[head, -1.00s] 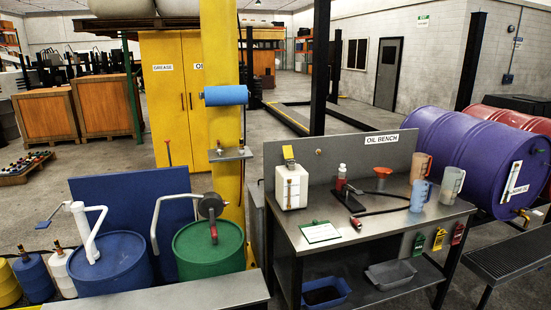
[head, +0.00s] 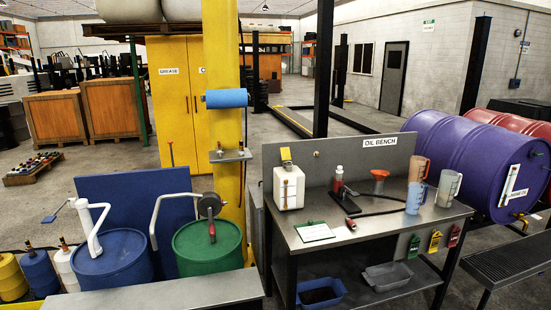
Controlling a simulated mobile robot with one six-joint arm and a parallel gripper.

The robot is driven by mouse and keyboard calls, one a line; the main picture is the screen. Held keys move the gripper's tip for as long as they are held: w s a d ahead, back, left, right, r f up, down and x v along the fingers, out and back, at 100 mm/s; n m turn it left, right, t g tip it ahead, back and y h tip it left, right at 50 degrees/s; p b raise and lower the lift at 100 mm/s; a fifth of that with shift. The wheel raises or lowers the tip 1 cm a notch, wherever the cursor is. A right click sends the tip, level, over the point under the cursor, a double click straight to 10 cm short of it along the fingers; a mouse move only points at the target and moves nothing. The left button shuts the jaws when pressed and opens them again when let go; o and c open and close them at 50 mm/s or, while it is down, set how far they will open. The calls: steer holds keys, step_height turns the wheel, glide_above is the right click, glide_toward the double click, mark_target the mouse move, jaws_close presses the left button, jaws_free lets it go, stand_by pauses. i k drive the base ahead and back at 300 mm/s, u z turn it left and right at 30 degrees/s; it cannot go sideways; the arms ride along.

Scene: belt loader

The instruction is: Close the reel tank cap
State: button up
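A small white tank (head: 289,189) stands upright at the left end of the oil bench (head: 400,222). A yellow flap (head: 286,155), which looks like its cap, stands raised above the tank's top. The tank's opening is too small to make out. A black hose (head: 385,193) lies on the bench right of the tank, near a red-ended nozzle (head: 350,224). No label on the tank can be read. My gripper is not in view.
A red bottle (head: 339,180), an orange funnel (head: 380,179), several jugs (head: 416,197) and a clipboard (head: 315,232) stand or lie on the bench. A yellow post (head: 224,120) rises left of it. Blue (head: 120,265) and green (head: 210,250) drums with pumps stand further left.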

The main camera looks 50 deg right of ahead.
mark_target(285, 153)
steer(key=z, duration=0.1)
steer(key=i, duration=0.95)
steer(key=u, duration=0.05)
